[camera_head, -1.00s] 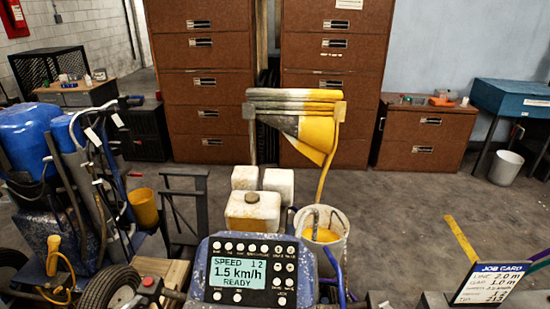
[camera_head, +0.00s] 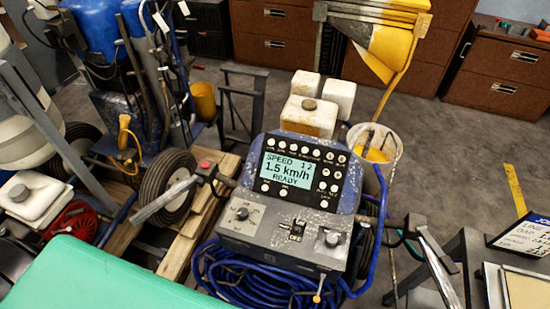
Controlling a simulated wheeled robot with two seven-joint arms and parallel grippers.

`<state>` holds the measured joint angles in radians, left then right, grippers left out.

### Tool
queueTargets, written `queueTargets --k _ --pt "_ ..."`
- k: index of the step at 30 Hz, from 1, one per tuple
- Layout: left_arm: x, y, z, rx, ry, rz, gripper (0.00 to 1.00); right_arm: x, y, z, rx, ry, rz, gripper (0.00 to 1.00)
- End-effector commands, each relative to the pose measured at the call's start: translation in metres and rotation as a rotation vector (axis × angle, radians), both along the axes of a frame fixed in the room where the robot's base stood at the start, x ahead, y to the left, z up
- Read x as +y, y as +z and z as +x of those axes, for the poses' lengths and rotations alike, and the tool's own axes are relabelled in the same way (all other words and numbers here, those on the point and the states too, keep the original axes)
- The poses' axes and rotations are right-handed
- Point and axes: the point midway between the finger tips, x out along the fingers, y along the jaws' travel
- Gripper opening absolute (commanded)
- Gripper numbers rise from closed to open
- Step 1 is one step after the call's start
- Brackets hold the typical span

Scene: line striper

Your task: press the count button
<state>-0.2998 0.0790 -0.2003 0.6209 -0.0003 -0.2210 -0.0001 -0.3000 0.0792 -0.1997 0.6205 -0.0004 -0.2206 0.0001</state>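The line striper's blue control console (camera_head: 295,190) stands in the middle of the head view. Its screen (camera_head: 287,170) reads "SPEED 1 2", "1.5 km/h" and "READY". Several small round white buttons (camera_head: 318,154) run above the screen, to its right and below it on the black panel. Their labels are too small to read, so I cannot tell which one is the count button. Below the panel are two knobs (camera_head: 242,213) and a switch (camera_head: 297,230). Neither of my grippers shows in the view.
A handlebar with a red button (camera_head: 205,165) extends left of the console. Coiled blue hose (camera_head: 250,285) hangs below. A green surface (camera_head: 90,275) fills the lower left. A job card (camera_head: 530,235) stands at the right edge. Grey floor (camera_head: 455,140) lies open behind.

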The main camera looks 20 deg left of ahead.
Motion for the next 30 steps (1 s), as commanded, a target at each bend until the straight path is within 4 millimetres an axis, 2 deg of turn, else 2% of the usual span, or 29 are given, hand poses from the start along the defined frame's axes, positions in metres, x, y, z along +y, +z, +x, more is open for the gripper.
queueTargets --k 1,5,30 --pt "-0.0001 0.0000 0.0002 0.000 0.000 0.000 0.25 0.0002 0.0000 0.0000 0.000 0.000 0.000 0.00" --pt "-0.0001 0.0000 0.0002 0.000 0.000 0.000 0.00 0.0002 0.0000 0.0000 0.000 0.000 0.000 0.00" --pt "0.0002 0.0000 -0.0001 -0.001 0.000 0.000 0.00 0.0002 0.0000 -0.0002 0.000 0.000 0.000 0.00"
